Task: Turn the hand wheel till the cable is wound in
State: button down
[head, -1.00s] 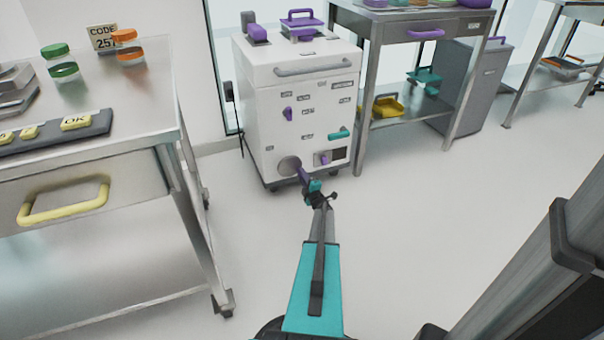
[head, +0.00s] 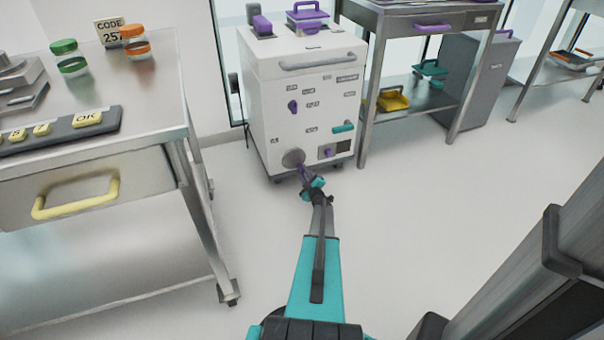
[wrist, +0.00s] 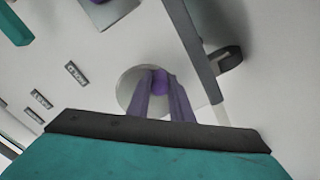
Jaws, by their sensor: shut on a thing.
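The hand wheel (head: 292,158) is a round grey disc low on the front of a white cabinet (head: 322,110). In the wrist view, the wheel (wrist: 127,88) carries a purple knob (wrist: 160,79). My gripper (head: 301,169) reaches the lower right of the wheel. The wrist view shows its purple fingers (wrist: 161,92) on either side of the knob, shut on it. A thin dark cable (head: 245,130) hangs at the cabinet's left side; its end is hard to see.
A steel bench with a yellow handle (head: 75,198) stands at the left. A steel table (head: 415,108) stands close to the cabinet's right, with a grey bin (head: 485,85) beyond it. The floor (head: 430,190) right of my arm is clear.

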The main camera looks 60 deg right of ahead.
jog(key=c, duration=1.6)
grip_release()
jog(key=p+v, duration=0.2)
jog(key=v, duration=1.2)
jog(key=shift+p, duration=0.3)
